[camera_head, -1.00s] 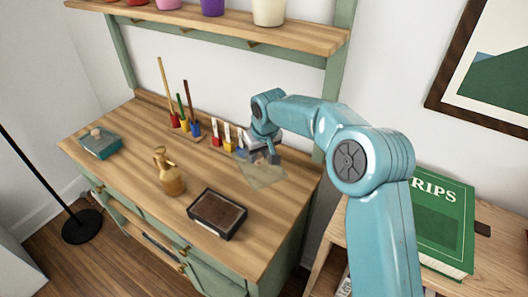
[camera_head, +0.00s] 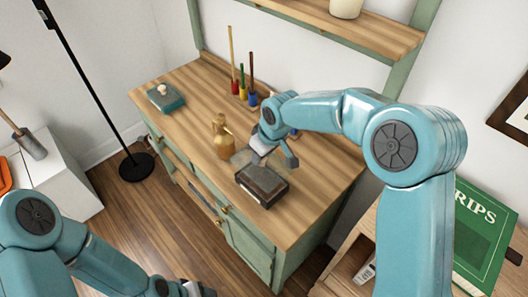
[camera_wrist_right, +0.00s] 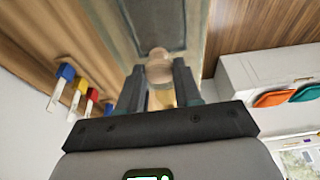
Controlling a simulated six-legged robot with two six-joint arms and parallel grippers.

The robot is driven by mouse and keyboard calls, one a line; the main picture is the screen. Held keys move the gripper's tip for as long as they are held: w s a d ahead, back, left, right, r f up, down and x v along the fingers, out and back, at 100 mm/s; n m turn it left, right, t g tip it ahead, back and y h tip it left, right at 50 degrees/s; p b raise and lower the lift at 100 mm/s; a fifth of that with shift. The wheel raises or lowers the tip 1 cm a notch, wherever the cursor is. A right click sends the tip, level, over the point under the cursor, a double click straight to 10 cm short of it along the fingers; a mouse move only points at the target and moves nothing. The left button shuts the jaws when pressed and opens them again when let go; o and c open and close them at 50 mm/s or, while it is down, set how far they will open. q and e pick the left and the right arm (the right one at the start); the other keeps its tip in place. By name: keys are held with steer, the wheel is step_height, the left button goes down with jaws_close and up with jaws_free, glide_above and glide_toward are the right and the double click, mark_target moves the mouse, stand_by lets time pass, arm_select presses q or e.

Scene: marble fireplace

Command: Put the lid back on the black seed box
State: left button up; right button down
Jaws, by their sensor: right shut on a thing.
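The black seed box (camera_head: 262,199) stands on the wooden worktop, near its front edge. My right gripper (camera_head: 272,157) is above the back of the box, shut on the wooden knob (camera_wrist_right: 158,68) of a see-through lid (camera_head: 244,158). The lid overlaps the box in the head view and looks offset toward its back left. I cannot tell whether they touch. In the right wrist view, the right gripper's fingers (camera_wrist_right: 158,92) flank the knob. My left gripper (camera_head: 196,289) is at the bottom edge of the head view, partly cut off; its jaws are unclear.
A brass jug (camera_head: 223,140) stands just left of the lid. A teal box (camera_head: 166,99) sits at the worktop's far left. Coloured-ended tools (camera_head: 241,92) stand at the back, partly behind my right arm. A green book (camera_head: 476,240) leans at right. The worktop's left part is mostly clear.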

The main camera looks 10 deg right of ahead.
mark_target(264, 165)
steer(key=shift+f+b, duration=2.8)
steer(key=shift+f, duration=0.4)
steer(key=shift+f+b, duration=0.65)
steer(key=shift+b, duration=0.2)
stand_by(0.4)
steer(key=shift+c, duration=1)
jaws_free()
steer(key=shift+r+p, duration=2.45)
steer(key=shift+r, duration=1.15)
